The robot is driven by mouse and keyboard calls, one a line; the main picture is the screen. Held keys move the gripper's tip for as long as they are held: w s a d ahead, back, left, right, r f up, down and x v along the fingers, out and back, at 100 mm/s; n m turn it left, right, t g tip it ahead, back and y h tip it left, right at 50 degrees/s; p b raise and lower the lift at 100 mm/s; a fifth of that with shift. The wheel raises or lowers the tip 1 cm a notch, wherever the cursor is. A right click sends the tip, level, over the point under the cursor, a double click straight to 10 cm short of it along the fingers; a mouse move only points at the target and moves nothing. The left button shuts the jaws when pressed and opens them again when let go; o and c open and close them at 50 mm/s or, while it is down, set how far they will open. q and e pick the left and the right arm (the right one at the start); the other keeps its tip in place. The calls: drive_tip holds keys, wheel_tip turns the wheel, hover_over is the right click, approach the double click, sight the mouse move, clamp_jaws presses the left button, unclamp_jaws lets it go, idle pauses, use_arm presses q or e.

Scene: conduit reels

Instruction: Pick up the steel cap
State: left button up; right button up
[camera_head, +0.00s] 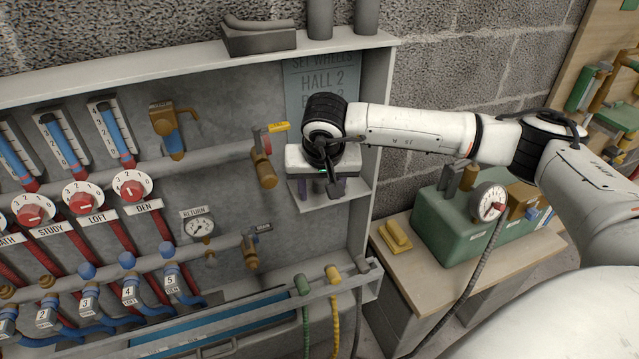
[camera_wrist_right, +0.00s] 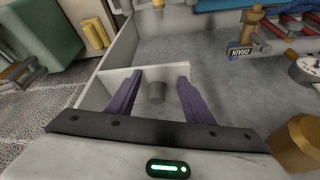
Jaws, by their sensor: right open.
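The steel cap, a small grey cylinder (camera_wrist_right: 156,93), shows in the right wrist view between my purple fingers, at the back of or on a pale ledge (camera_wrist_right: 92,96) inside the cabinet. My right gripper (camera_wrist_right: 156,88) is open, with one finger on each side of the cap in the picture; a gap shows on both sides and I cannot tell how deep the cap lies between them. In the head view my right gripper (camera_head: 320,187) is at the right end of the cabinet, and the cap is hidden there. My left gripper is not in view.
The grey cabinet's right wall (camera_head: 368,130) stands close beside my gripper. A brass valve (camera_head: 262,165) with a yellow tag is just left of it. A gauge labelled RETURN (camera_head: 199,226) sits lower left. A green box (camera_head: 455,225) and yellow block (camera_head: 395,236) are on the bench at right.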

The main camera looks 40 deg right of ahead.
sight(320, 183)
drive_tip(key=w, duration=0.1)
drive_tip(key=w+d, duration=0.1)
drive_tip(key=w, duration=0.1)
drive_tip(key=shift+d+f, duration=0.3)
drive_tip(key=shift+d, duration=0.1)
drive_tip(key=shift+w+f, duration=0.15)
drive_tip(key=shift+f, duration=0.15)
drive_tip(key=shift+c, duration=0.2)
drive_tip(key=shift+d, duration=0.1)
drive_tip(key=c, duration=1.1)
drive_tip(key=shift+o, duration=0.2)
drive_tip(key=shift+r, duration=0.1)
